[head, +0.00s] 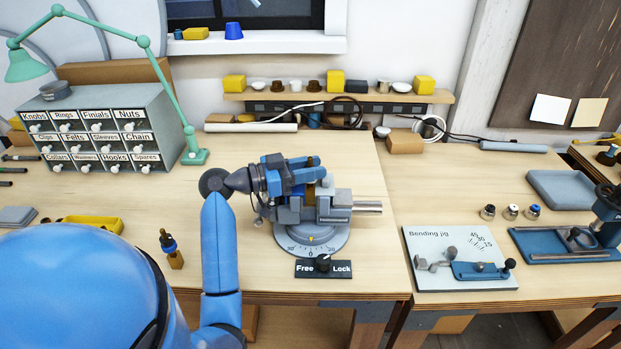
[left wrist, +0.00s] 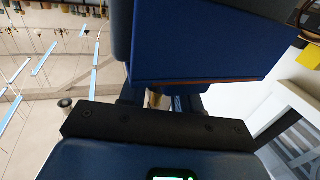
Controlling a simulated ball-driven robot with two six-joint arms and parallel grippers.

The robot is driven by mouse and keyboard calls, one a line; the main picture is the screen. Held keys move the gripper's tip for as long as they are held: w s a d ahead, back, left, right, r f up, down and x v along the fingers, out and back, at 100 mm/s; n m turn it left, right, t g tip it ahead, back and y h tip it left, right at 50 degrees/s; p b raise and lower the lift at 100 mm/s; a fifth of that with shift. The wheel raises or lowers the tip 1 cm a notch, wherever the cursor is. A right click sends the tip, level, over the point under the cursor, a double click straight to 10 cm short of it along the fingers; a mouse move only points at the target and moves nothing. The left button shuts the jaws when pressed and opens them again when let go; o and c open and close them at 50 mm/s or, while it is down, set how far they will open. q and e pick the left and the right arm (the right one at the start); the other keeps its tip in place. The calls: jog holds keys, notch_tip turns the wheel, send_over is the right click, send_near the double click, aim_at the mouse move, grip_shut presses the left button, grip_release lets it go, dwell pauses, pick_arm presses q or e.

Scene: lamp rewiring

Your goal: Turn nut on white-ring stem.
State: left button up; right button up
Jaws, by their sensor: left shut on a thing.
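My left gripper (head: 312,176) reaches in from the left over the grey vise (head: 325,206) on its round swivel base. It is shut on a small brass-coloured part (head: 311,190) at the vise jaws, mostly hidden by the fingers. A bit of brass also shows between the fingers in the left wrist view (left wrist: 155,99). I cannot tell nut from stem there, and no white ring is visible on it. A separate brass piece with a dark blue top (head: 172,251) stands upright on the bench left of the vise. My right gripper is not in view.
A Free/Lock switch plate (head: 323,269) lies in front of the vise. A grey drawer cabinet (head: 107,130) and green lamp (head: 155,70) stand at the back left. A bending jig (head: 440,245), small ringed parts (head: 510,212) and a blue press (head: 606,212) are on the right bench.

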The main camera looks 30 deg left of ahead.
pick_arm(q)
jog(key=shift+r+m+g+h, duration=0.1)
jog(key=shift+m+g+h, duration=0.2)
jog(key=o, duration=1)
jog(key=shift+s+a+b, duration=0.35)
jog(key=shift+b+v, duration=0.75)
jog(key=shift+v, duration=2.5)
